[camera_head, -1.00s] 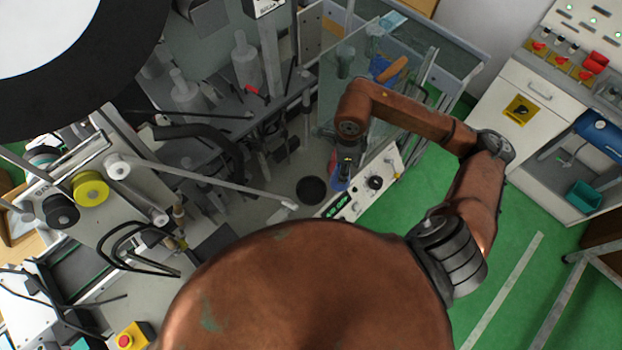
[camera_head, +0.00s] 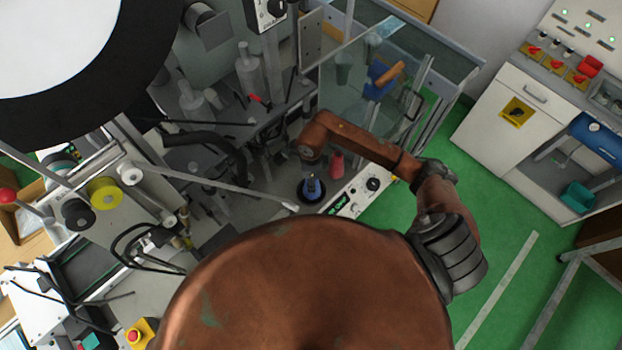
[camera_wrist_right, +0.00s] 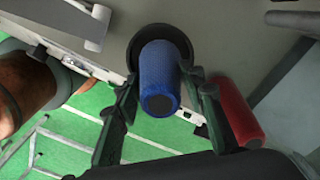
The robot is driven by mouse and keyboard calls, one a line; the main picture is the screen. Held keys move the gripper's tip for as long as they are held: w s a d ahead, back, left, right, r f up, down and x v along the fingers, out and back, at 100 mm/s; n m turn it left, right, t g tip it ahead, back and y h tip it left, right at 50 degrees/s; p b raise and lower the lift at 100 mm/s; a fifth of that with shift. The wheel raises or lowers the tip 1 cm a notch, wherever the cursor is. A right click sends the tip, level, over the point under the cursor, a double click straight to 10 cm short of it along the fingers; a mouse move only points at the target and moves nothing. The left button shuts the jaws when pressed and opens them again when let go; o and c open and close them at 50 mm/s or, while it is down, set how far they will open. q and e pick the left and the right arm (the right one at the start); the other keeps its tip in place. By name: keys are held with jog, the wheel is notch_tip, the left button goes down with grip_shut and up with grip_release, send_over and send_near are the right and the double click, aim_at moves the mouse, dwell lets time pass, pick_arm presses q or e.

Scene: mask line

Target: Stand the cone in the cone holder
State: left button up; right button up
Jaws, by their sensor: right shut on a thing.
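The blue textured cone (camera_wrist_right: 160,78) is between the fingers of my right gripper (camera_wrist_right: 165,90), which is shut on it. In the wrist view the dark holder (camera_wrist_right: 150,34) shows around the cone's far end. I cannot tell whether the cone touches the holder's bottom. In the head view the right gripper's fingers are mostly hidden by the wrist. My left gripper is not in view.
A red cone (camera_head: 337,163) stands just right of my right gripper; it is also close beside the right finger in the wrist view (camera_wrist_right: 236,112). A control panel (camera_head: 352,195) lies to the right. A thin grey bar (camera_head: 225,184) reaches towards the holder from the left.

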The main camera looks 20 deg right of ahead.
jog(key=shift+f, duration=0.1)
jog(key=o, duration=0.9)
jog(key=shift+f, duration=0.1)
jog(key=o, duration=0.5)
jog(key=shift+c, duration=0.2)
jog(key=shift+r, duration=0.2)
notch_tip(320, 180, up, 12)
jog(key=b, duration=0.3)
